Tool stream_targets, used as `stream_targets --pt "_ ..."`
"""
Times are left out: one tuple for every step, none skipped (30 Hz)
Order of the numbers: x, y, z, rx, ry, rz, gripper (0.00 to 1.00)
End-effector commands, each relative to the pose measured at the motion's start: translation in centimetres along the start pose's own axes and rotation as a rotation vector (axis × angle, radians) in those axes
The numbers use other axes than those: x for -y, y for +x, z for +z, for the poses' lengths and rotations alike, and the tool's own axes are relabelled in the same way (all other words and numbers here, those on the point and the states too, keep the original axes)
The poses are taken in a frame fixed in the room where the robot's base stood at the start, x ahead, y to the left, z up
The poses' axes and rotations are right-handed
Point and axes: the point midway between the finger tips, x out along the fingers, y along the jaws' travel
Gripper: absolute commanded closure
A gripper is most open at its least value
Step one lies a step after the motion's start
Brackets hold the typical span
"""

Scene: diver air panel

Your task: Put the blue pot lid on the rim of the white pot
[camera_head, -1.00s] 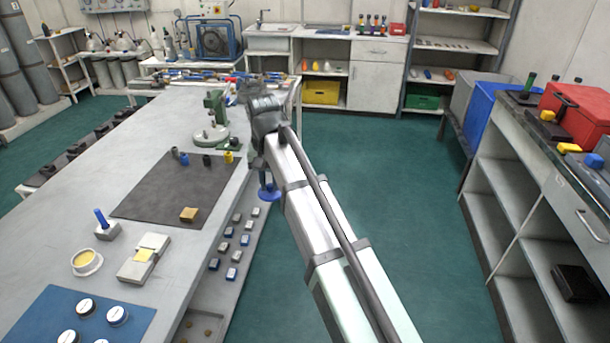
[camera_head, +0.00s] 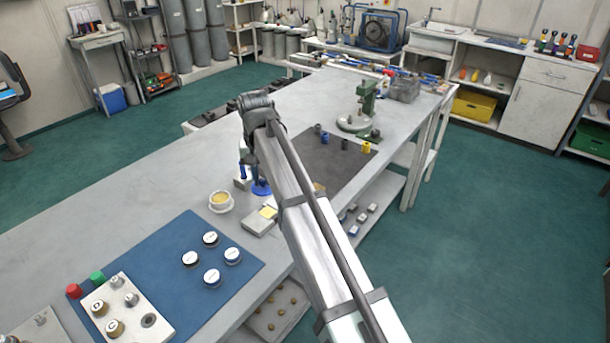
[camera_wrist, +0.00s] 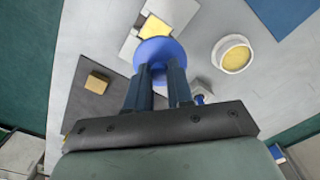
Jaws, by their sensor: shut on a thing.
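The blue pot lid (camera_head: 261,188) is a round disc held below the arm's end, above the grey bench. It also shows in the wrist view (camera_wrist: 159,50), at the fingertips. My gripper (camera_wrist: 159,72) is shut on the lid, seemingly by a knob that the fingers mostly hide. The white pot (camera_head: 221,201) stands open on the bench with yellow contents, left of the lid. In the wrist view the pot (camera_wrist: 219,66) is to the right of the lid, apart from it. The arm hides part of the bench in the head view.
A grey box with a yellow pad (camera_head: 257,222) lies beside the pot. A blue-handled tool on a block (camera_head: 242,180) stands close behind it. A blue mat (camera_head: 165,262) with several white-topped caps is nearer. A dark mat (camera_head: 325,160) and green stand (camera_head: 366,100) are farther right.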

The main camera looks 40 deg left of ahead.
Motion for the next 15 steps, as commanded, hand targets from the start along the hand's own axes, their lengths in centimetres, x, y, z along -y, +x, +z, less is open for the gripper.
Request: stream_targets --pt "2.4 0.0 -0.8 0.001 -0.031 0.000 1.00" --pt "3.6 0.1 -1.0 0.001 -0.047 0.000 1.00" --pt "5.1 0.1 -1.3 0.001 -0.069 0.000 1.00" --pt "6.1 0.1 -1.6 0.001 -0.084 0.000 1.00" --pt "7.2 0.1 -1.8 0.001 -0.100 0.000 1.00" --pt "8.4 0.2 -2.2 0.001 -0.119 0.000 1.00" --pt "9.3 0.2 -2.5 0.001 -0.133 0.000 1.00" --pt "10.2 0.2 -2.8 0.001 -0.146 0.000 1.00" --pt "11.1 0.2 -3.2 0.001 -0.163 0.000 1.00" --pt "11.7 0.2 -3.5 0.000 -0.176 0.000 1.00" --pt "12.2 0.2 -3.9 0.000 -0.187 0.000 1.00" --pt "12.8 0.2 -4.3 0.000 -0.201 0.000 1.00" --pt "13.2 0.2 -4.6 0.000 -0.212 0.000 1.00" --pt "13.4 0.2 -4.9 0.000 -0.222 0.000 1.00" --pt "13.6 0.2 -5.2 0.000 -0.232 0.000 1.00"
